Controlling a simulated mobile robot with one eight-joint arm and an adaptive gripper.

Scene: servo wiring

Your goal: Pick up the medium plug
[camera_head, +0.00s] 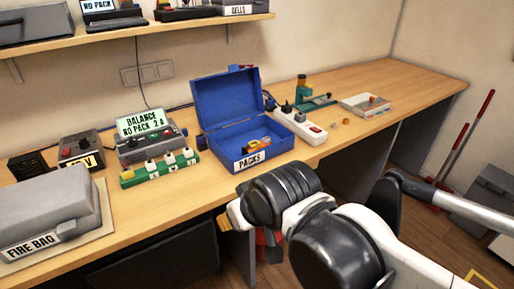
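A green board (159,169) with a row of several small white-and-dark connectors stands at the front of the bench, below the balance charger. I cannot tell which of these, if any, is the medium plug. A white power strip (300,125) with a dark plug at its far end lies right of the blue box. My arm fills the lower right, in front of the bench edge. Its far end (235,214) shows near the front edge, below the blue box. I cannot make out the fingers or anything held.
An open blue PACKS box (222,133), a balance charger (149,146), a grey power supply (77,152) and a grey FIRE BAG box (45,218) stand on the bench. A grey tray (364,106) lies at the right. The far right bench end is clear.

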